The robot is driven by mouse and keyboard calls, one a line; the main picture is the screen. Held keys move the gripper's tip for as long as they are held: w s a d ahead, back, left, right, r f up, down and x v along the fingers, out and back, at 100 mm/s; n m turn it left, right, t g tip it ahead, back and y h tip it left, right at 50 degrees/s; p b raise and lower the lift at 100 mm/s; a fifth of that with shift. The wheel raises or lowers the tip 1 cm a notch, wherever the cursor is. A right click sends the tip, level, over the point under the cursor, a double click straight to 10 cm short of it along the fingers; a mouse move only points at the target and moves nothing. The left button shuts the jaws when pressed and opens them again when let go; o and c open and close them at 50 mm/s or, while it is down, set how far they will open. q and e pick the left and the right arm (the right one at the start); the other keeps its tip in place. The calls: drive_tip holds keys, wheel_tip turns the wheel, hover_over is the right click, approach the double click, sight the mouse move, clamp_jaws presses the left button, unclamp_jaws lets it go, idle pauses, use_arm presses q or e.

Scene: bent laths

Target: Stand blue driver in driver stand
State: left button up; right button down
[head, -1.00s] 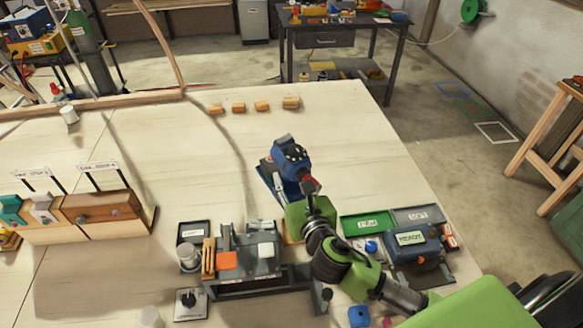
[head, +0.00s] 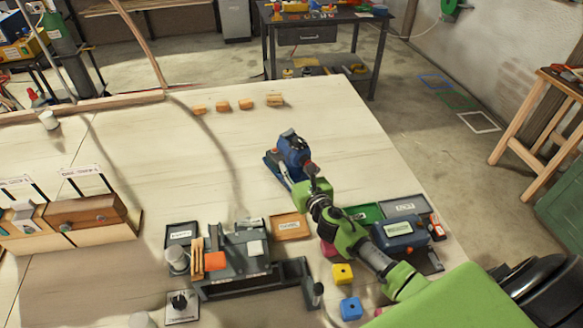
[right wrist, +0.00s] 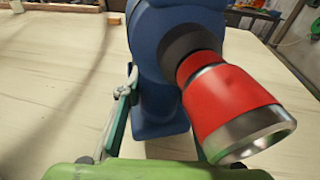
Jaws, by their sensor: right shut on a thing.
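The blue driver (head: 293,150) is in my right gripper (head: 306,180), above or at the table right of centre. In the right wrist view the driver (right wrist: 160,60) shows its blue body, red collar and silver nose, which points toward the lower right. A teal finger (right wrist: 122,110) lies along its left side; the other finger is mostly hidden. A flat blue piece (head: 274,172) shows beside and below the driver in the head view. I cannot tell whether it is part of the driver or the stand. No driver stand can be clearly made out. My left gripper is not in view.
An orange tray (head: 290,226), a grey fixture (head: 240,250) and a blue labelled box (head: 400,232) lie near the front. Yellow (head: 342,274) and blue (head: 350,308) blocks stand near them. Wooden holders (head: 85,218) are at left. The table's middle is clear.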

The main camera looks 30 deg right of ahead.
drive_tip(key=shift+w+d, duration=0.25)
drive_tip(key=shift+f+b, duration=0.95)
drive_tip(key=shift+f, duration=0.55)
drive_tip(key=c, duration=1.6)
unclamp_jaws()
drive_tip(key=shift+s+f, duration=0.15)
drive_tip(key=shift+f, duration=0.15)
drive_tip(key=shift+o, duration=0.8)
drive_tip(key=shift+a+r, duration=0.1)
